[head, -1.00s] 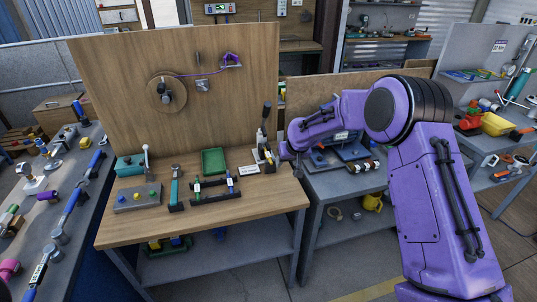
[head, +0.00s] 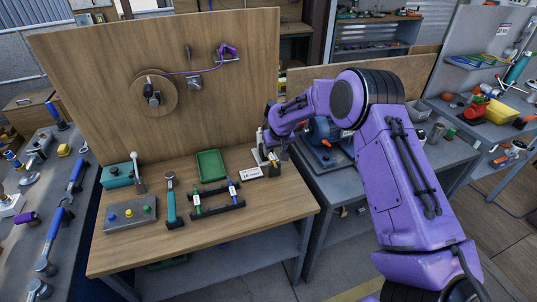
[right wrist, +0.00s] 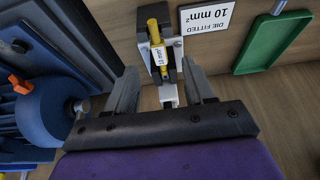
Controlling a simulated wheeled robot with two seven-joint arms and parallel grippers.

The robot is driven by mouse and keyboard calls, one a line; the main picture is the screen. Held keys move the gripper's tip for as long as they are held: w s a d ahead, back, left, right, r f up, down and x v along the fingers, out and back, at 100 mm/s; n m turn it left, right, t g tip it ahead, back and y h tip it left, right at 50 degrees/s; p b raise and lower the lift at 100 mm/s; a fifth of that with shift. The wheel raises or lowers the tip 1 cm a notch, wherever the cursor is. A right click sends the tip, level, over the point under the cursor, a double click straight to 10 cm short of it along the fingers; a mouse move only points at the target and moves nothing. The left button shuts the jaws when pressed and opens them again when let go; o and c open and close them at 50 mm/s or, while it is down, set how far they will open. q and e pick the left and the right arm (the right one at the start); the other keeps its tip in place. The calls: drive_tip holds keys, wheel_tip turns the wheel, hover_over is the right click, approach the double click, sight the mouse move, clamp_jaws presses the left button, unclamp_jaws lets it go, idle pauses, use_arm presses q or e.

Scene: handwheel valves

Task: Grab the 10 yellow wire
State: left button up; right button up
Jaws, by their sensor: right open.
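In the right wrist view a yellow wire piece (right wrist: 154,32) with a white printed label stands in a dark and white holder (right wrist: 171,93). My right gripper (right wrist: 159,66) is open, one finger on each side of the holder, with the yellow piece lined up between or just beyond the fingertips. I cannot tell the exact depth, and I see no contact. In the head view my right gripper (head: 275,152) is over the back right corner of the wooden table (head: 235,250) and hides much of the holder. My left gripper is not in view.
A white "die fitted 10 mm²" sign (head: 251,172) and a green tray (head: 211,164) stand close by. A black rack (head: 218,210), a teal-handled tool (head: 172,203) and a button box (head: 130,214) are left. A blue machine (right wrist: 45,112) is beside the gripper.

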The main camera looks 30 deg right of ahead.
sight(272, 158)
drive_tip(key=shift+w+d+f, duration=0.1)
drive_tip(key=shift+d+f, duration=0.05)
drive_tip(key=shift+f, duration=0.3)
drive_tip(key=p+x, duration=0.2)
drive_tip(key=x, duration=0.2)
drive_tip(key=shift+w, duration=0.15)
drive_tip(key=shift+w+d+f, duration=0.1)
drive_tip(key=shift+w+f, duration=0.05)
drive_tip(key=shift+f, duration=0.4)
clamp_jaws()
drive_tip(key=shift+r, duration=0.1)
